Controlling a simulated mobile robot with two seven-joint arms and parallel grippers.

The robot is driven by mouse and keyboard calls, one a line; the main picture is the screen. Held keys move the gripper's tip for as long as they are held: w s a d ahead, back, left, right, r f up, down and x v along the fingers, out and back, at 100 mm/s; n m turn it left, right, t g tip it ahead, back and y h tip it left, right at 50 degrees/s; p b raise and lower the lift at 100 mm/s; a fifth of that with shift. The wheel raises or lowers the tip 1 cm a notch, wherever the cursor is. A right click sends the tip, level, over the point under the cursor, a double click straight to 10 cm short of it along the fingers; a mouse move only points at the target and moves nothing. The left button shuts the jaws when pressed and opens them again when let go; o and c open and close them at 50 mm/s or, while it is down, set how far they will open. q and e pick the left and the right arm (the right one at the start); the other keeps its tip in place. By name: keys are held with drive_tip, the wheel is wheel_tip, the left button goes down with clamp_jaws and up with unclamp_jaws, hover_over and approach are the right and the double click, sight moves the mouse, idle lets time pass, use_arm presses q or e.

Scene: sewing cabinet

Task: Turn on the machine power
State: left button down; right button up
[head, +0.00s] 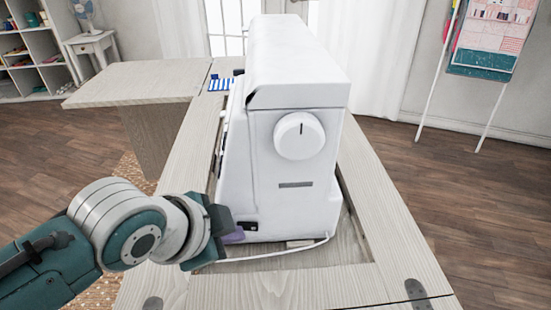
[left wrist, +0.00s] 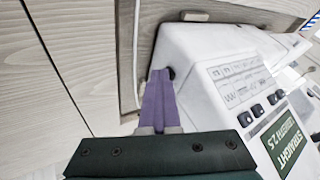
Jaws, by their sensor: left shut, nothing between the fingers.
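The white sewing machine (head: 270,190) stands upright in the cabinet opening, its end with the round handwheel (head: 300,136) facing me. A small black socket or switch panel (head: 247,226) sits low on that end. My left gripper (head: 235,237) is shut and empty, its purple fingers at the machine's lower left corner, beside the black panel. In the left wrist view the purple fingers (left wrist: 159,95) point at the machine's lower edge, and a small black part (left wrist: 172,73) shows just beside their tips. I cannot tell whether they touch it. My right gripper is out of view.
A white cord (head: 280,254) runs from the machine's base across the cabinet top (head: 385,220). A blue-and-white striped item (head: 220,84) lies behind. The tabletop right of the machine is clear.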

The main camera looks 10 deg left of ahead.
use_arm(q)
drive_tip(key=shift+d, duration=0.1)
drive_tip(key=shift+s+d, duration=0.1)
drive_tip(key=shift+d, duration=0.6)
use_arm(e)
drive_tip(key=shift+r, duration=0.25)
